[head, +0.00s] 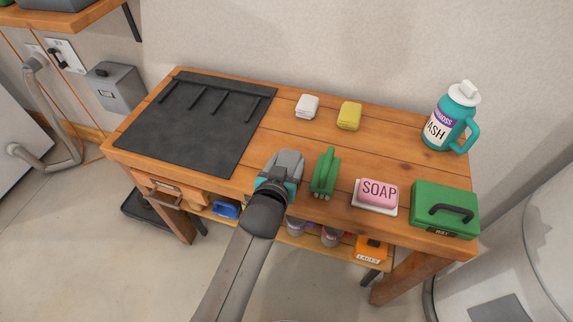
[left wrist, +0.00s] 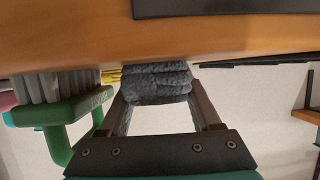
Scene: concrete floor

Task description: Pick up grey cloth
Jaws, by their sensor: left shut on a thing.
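The grey cloth (left wrist: 157,80) is a dark, folded, layered bundle in the left wrist view. It sits between the two fingers of my left gripper (left wrist: 158,98), which is shut on it. In the head view my left gripper (head: 284,166) is at the front edge of the wooden workbench (head: 330,222), just left of the green brush (head: 325,173). There the gripper largely hides the cloth. I cannot tell whether the cloth still touches the bench top. My right gripper is not in view.
A black mat (head: 195,125) with thin bars covers the bench's left part. A white block (head: 307,106) and a yellow block (head: 349,116) lie behind. Pink soap (head: 378,192) on a dish, a green case (head: 444,208) and a teal jug (head: 447,122) stand right.

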